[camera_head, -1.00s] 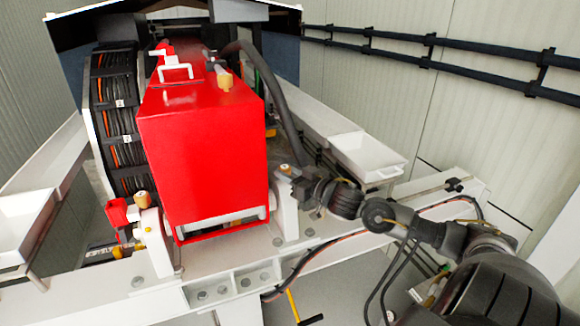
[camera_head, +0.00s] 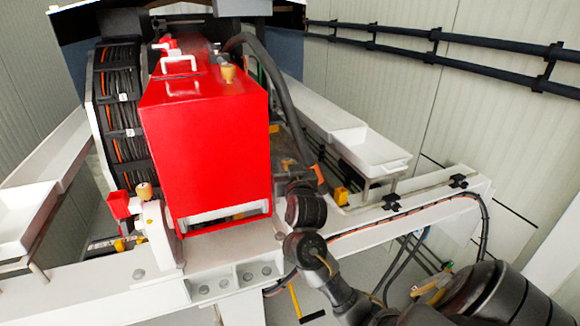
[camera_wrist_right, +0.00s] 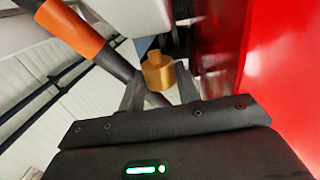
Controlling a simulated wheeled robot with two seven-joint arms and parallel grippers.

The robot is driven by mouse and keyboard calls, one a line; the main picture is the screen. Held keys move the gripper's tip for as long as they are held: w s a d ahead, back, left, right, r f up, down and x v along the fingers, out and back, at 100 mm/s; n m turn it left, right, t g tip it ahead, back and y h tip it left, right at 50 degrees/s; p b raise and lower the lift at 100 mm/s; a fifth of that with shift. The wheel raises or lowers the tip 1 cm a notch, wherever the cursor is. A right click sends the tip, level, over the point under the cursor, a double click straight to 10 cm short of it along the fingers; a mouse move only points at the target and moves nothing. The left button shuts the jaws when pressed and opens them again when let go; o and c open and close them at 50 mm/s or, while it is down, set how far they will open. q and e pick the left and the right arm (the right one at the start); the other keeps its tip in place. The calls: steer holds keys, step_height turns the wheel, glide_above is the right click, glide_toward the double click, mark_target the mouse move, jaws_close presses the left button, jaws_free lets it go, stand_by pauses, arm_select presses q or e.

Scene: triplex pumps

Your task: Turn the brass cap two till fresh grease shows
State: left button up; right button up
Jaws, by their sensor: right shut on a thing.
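A brass cap (camera_wrist_right: 158,74) sits between the two fingers of my right gripper (camera_wrist_right: 158,86) in the right wrist view, and the fingers are shut on it. In the head view my right gripper (camera_head: 295,180) is at the right front corner of the red housing (camera_head: 205,150), and it largely hides the cap there. Another brass cap (camera_head: 144,191) stands on the left white bearing block. A further one (camera_head: 228,74) is on top of the red housing. I cannot read any cap number, and no grease is clearly visible. My left gripper is out of view.
A dark hose with an orange band (camera_wrist_right: 75,30) runs close beside the gripper. The red housing wall is close on its other side. A white beam (camera_head: 410,208) with cables crosses the front right. A white tray (camera_head: 372,150) stands behind it.

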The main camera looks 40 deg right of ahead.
steer(key=shift+r, duration=0.1)
stand_by(0.5)
steer(key=o, duration=1)
steer(key=shift+w, duration=0.1)
steer(key=v, duration=1)
steer(key=shift+s+a, duration=0.25)
steer(key=shift+s, duration=0.1)
